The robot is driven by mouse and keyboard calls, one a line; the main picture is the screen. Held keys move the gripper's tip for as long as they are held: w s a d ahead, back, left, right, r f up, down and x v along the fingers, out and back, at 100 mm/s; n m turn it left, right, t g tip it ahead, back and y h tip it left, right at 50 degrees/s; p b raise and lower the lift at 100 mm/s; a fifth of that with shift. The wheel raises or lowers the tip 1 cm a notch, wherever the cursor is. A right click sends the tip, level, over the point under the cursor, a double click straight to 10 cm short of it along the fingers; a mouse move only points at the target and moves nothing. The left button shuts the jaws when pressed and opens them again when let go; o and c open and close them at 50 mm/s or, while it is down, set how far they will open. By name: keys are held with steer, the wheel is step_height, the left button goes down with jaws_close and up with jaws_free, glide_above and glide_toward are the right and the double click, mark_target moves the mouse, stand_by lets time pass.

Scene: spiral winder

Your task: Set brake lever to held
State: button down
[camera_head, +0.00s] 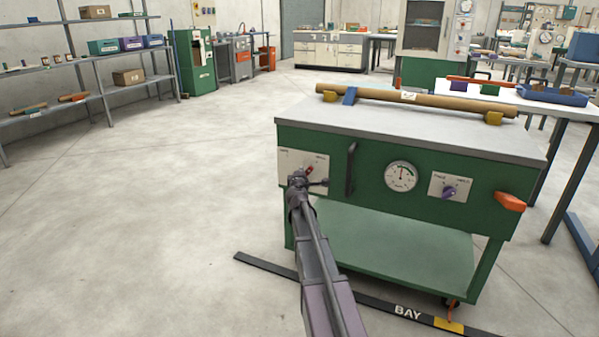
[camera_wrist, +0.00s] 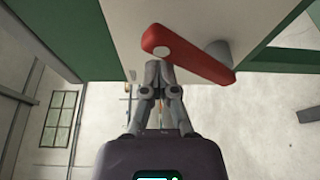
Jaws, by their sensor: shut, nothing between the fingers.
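The brake lever is a red bar (camera_wrist: 190,55) on a round grey pivot at the pale panel (camera_head: 288,164) on the left of the green cart's front. In the head view the lever (camera_head: 309,169) is small and partly hidden by my gripper (camera_head: 303,178). The panel's lettering is too small to read. In the wrist view the lever slants, its pivot to the right and its free end to the left. My gripper (camera_wrist: 159,68) is shut and empty, its fingertips at the lever's free end. I cannot tell if they touch it.
The green cart (camera_head: 340,203) also has a black handle (camera_head: 351,168), a dial gauge (camera_head: 401,176), a purple knob (camera_head: 449,192) and an orange grip (camera_head: 510,201). A brown roll (camera_head: 420,99) lies across its top. Open floor (camera_head: 150,200) is on the left.

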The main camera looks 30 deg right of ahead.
steer(key=shift+s+d, duration=0.3)
steer(key=shift+s, duration=0.05)
stand_by(0.4)
steer(key=w+a+r+p, duration=0.2)
steer(key=w+a, duration=0.1)
steer(key=f+b+v, duration=0.1)
steer(key=f+v, duration=0.1)
steer(key=v, duration=0.7)
steer(key=shift+a, duration=0.3)
stand_by(0.3)
